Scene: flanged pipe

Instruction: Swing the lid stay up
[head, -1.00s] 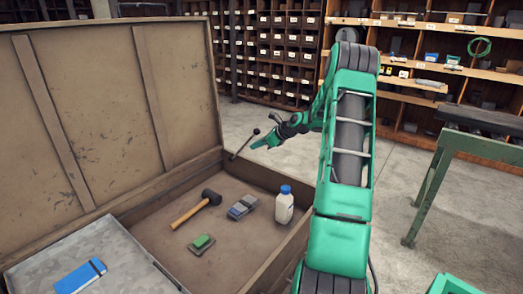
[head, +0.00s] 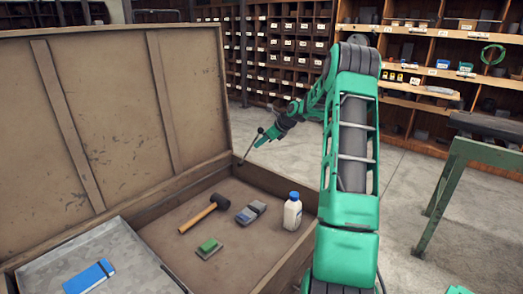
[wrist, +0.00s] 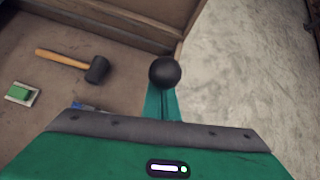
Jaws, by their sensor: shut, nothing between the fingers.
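The lid stay (head: 250,147) is a thin dark rod with a black ball knob. It rises at a slant from the chest's back right corner, beside the open lid (head: 110,125). My gripper (head: 258,143) is shut and empty, with its green fingertips close beside the rod just below the knob. In the wrist view the knob (wrist: 165,71) stands in front of the shut fingers (wrist: 162,102) and hides their tips. I cannot tell whether the fingers touch the rod.
A grey tray (head: 125,250) with a blue item (head: 89,277) is at the left. A green-legged bench (head: 445,190) stands right; floor between is clear.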

